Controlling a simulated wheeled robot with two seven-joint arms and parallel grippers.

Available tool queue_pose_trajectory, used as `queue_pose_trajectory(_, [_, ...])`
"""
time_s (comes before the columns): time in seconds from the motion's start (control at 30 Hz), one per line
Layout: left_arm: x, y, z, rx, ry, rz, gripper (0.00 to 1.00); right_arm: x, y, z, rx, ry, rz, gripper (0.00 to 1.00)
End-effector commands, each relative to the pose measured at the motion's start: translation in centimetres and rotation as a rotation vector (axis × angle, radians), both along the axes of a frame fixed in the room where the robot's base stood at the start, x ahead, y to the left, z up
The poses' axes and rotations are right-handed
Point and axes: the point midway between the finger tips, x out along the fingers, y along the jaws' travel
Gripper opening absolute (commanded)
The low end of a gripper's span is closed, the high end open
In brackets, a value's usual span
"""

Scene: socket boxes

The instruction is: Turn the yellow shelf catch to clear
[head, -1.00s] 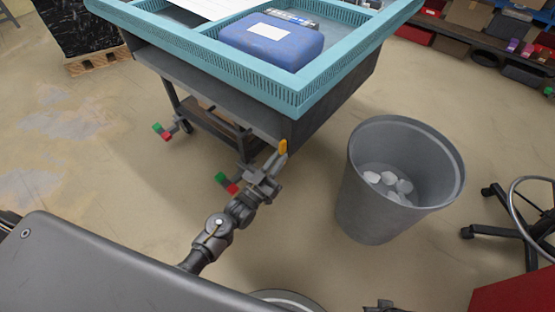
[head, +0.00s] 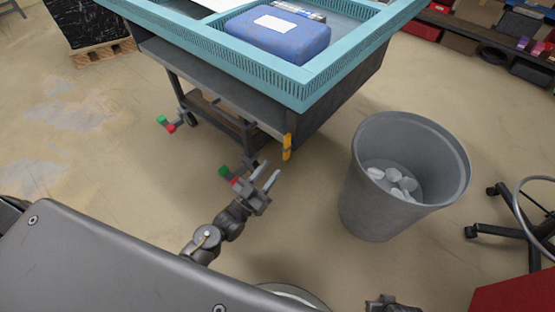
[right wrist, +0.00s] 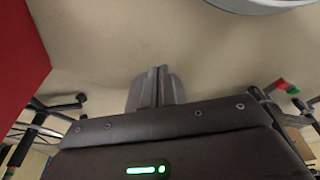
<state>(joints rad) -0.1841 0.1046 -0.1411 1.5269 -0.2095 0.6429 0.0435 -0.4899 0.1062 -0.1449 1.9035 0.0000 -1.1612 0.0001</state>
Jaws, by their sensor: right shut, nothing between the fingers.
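The yellow shelf catch (head: 287,147) is at the near lower corner of the dark grey cart, below the teal tray. It looks roughly upright in the head view. My left gripper (head: 269,173) is below and left of the catch, apart from it. Its two fingers are spread with nothing between them. My right gripper (right wrist: 157,82) shows in the right wrist view, its fingers together and empty over bare floor. The catch is not in that view.
The cart's teal rim (head: 300,92) overhangs its lower shelf. A grey bin (head: 400,215) with white scraps stands right of the catch. Red and green caster pedals (head: 230,175) are close to my left gripper. A blue case (head: 280,38) lies in the tray.

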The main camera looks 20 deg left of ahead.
Motion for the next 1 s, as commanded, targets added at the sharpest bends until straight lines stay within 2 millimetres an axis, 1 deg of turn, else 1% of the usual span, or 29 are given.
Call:
queue_pose_trajectory(0.03, [-0.9,0.3,-0.5,0.001,0.002,0.000,0.34,0.1,0.0,0.3,0.001,-0.004,0.000,0.00])
queue_pose_trajectory(0.1, [-1.8,0.7,-0.8,0.000,0.001,0.000,0.34,0.2,0.0,0.5,0.000,-0.006,-0.001,0.00])
queue_pose_trajectory(0.3, [-3.3,1.3,-1.5,0.001,0.000,0.000,0.34,0.3,0.0,1.0,0.001,-0.011,-0.002,0.00])
queue_pose_trajectory(0.87, [-3.4,1.3,-1.5,0.000,-0.001,0.000,0.34,-0.1,-0.1,0.9,-0.001,-0.003,0.000,0.00])
queue_pose_trajectory(0.93, [-3.4,1.3,-1.7,0.004,0.009,0.001,0.34,-0.2,-0.3,0.8,-0.004,-0.003,0.001,0.00])
queue_pose_trajectory(1.0, [-3.1,1.3,-2.5,0.022,0.049,0.004,0.34,-0.1,-0.2,0.8,-0.004,-0.003,0.000,0.00])
